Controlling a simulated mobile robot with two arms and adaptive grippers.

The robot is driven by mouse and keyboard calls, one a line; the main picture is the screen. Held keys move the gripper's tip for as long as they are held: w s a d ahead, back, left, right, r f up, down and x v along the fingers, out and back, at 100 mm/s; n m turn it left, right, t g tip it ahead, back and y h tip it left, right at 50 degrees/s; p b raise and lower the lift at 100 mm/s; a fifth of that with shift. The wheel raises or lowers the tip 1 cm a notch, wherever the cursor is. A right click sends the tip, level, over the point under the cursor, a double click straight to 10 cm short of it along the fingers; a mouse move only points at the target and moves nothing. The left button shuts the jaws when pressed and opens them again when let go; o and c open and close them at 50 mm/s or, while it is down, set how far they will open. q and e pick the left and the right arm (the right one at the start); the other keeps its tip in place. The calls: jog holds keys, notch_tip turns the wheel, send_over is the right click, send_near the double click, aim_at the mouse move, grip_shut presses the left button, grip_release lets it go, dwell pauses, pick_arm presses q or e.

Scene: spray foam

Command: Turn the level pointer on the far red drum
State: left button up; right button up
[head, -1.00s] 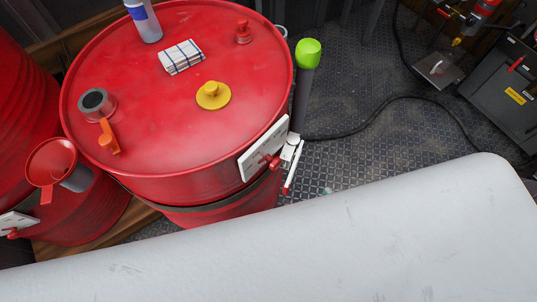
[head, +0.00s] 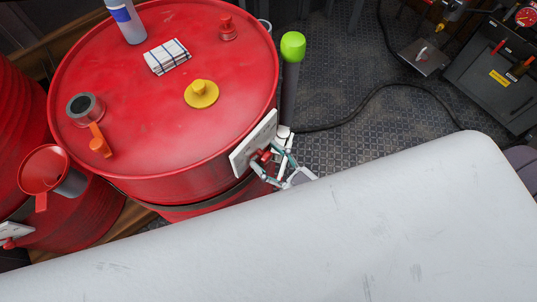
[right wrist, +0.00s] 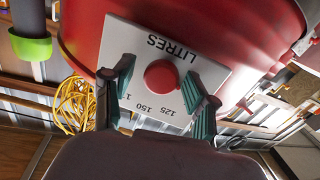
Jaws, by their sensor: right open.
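A large red drum (head: 150,110) fills the left half of the head view. A white gauge plate (head: 240,160) is on its right side, with a red pointer knob (head: 264,156) at its front. My right gripper (head: 270,165) is at this plate. In the right wrist view the plate (right wrist: 118,35) reads LITRES, with 125 and 150 legible. The round red knob (right wrist: 162,77) shows between the two open fingers of my right gripper (right wrist: 158,90). I cannot tell whether the fingers touch it. The pointer's tip is not clearly seen. My left gripper is not in view.
The drum's top carries a blue-and-white can (head: 128,20), a folded cloth (head: 167,56), a yellow cap (head: 201,95) and an orange-handled fitting (head: 98,140). A green-topped post (head: 292,46) stands beside the gauge.

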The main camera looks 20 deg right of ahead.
jog(key=shift+c, duration=0.3)
grip_shut()
jog(key=shift+r+m+p, duration=0.2)
jog(key=shift+m+p, duration=0.7)
jog(key=shift+m, duration=0.2)
jog(key=m+p, duration=0.1)
jog(key=m, duration=0.1)
jog(key=shift+w+d+m, duration=0.1)
jog(key=shift+m, duration=0.2)
jog(key=m+g+p, duration=0.1)
jog(key=m, duration=0.2)
jog(key=shift+f+p, duration=0.1)
jog(key=shift+p, duration=0.2)
jog(key=shift+f+m, duration=0.1)
jog(key=shift+m, duration=1.6)
